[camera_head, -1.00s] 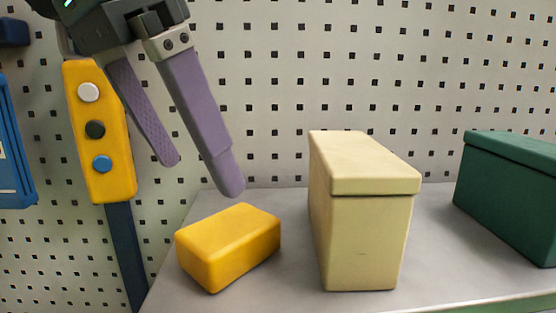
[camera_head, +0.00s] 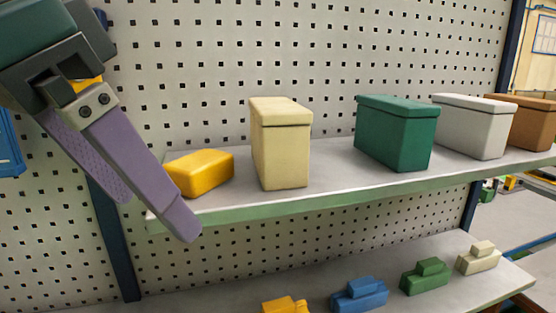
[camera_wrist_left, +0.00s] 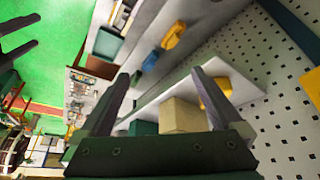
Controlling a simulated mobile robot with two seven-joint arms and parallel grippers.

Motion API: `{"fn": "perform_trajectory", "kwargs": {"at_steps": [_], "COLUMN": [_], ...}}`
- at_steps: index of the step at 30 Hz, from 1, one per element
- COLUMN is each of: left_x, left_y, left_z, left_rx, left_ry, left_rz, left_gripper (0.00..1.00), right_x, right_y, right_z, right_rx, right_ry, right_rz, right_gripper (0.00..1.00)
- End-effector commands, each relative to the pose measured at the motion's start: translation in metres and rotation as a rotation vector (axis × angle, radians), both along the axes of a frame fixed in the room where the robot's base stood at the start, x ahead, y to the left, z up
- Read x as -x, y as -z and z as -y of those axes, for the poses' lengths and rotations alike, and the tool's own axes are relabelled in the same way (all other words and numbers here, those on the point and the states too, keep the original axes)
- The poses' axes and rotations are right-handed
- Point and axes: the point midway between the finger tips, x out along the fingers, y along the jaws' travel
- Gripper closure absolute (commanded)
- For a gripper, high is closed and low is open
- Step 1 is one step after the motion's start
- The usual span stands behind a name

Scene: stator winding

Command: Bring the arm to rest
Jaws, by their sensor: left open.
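My left gripper (camera_head: 158,215) comes in from the upper left in the head view, with two long purple fingers pointing down and to the right. The fingers are apart with nothing between them. They hang in front of the left end of the upper shelf, near a yellow block (camera_head: 200,173). In the left wrist view the two fingers of my left gripper (camera_wrist_left: 164,80) also stand apart and empty, with the shelf beyond them. My right gripper is not in the head view.
The upper shelf (camera_head: 330,195) carries the yellow block, a cream box (camera_head: 281,145), a green box (camera_head: 396,133), a grey box (camera_head: 470,126) and a brown box (camera_head: 525,120). A lower shelf (camera_head: 430,300) holds several small coloured blocks. A perforated panel (camera_head: 220,60) stands behind.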

Motion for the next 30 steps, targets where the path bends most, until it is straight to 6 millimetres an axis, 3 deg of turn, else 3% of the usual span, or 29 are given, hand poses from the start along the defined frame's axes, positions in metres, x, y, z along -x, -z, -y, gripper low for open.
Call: {"fn": "perform_trajectory", "kwargs": {"at_steps": [10, 14, 17, 24, 28, 30], "left_x": [0.025, 0.043, 0.062, 0.125, 0.153, 0.153], "left_y": [0.060, 0.092, 0.118, 0.173, 0.187, 0.187], "left_z": [0.033, 0.032, 0.018, -0.044, -0.069, -0.069], "left_rx": [0.127, 0.169, 0.162, 0.011, -0.072, -0.072], "left_ry": [0.027, -0.043, -0.133, -0.352, -0.411, -0.411], "left_rz": [0.025, 0.031, 0.023, -0.051, -0.087, -0.087], "left_gripper": [0.00, 0.00, 0.00, 0.00, 0.00, 0.00], "right_x": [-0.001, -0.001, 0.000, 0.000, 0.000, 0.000], "right_y": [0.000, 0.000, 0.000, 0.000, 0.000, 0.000], "right_z": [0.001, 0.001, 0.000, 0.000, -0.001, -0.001], "right_rx": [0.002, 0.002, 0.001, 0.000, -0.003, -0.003], "right_ry": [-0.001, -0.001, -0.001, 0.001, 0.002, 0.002], "right_rz": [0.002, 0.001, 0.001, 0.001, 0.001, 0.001], "right_gripper": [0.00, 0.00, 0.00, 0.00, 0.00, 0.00]}}
